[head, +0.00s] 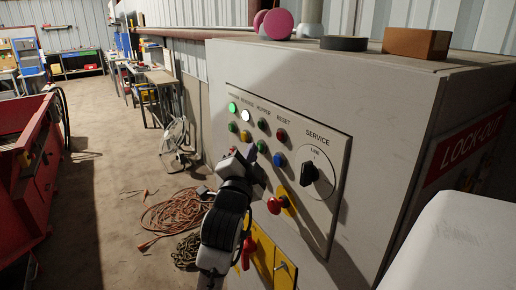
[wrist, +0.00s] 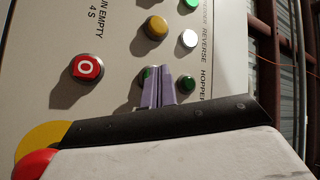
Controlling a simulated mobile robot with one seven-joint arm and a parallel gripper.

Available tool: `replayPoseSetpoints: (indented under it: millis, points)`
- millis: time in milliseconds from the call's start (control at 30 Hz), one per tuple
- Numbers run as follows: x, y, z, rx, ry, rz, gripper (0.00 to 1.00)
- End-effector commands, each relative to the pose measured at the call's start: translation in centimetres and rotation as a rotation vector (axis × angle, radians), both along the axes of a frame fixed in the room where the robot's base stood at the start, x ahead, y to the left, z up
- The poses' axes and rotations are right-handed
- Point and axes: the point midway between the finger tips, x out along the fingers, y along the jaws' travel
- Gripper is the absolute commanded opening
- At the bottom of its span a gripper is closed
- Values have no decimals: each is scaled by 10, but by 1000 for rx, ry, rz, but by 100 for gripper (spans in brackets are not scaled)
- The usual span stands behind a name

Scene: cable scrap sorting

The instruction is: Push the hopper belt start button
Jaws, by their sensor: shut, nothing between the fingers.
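The hopper start button is green and round. It sits in the HOPPER column of the control panel, in the head view (head: 262,146) and partly behind my fingertips in the wrist view (wrist: 147,73). A dark green lamp (wrist: 187,84), unlit, sits beside it under the HOPPER label. My gripper (wrist: 158,88) is shut and empty, its purple-grey fingers together in front of the button. In the head view my gripper (head: 246,153) is close to the panel, just left of the button. I cannot tell whether the tips touch it.
A red button marked O (wrist: 86,68) and a yellow button (wrist: 157,28) are nearby. The head view shows a blue button (head: 279,159), a black rotary switch (head: 317,174) and a red mushroom button (head: 275,205) on yellow. Orange cable (head: 180,213) lies on the floor.

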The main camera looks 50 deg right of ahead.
Motion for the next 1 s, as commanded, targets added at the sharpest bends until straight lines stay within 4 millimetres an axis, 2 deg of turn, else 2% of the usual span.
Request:
replayPoseSetpoints:
  millis: [467,800,1000]
  points:
    - [-1,-2,0,0,1,-2,0]
    - [3,13,-1,0,1,0,0]
    - [3,15,0,0,1,-2,0]
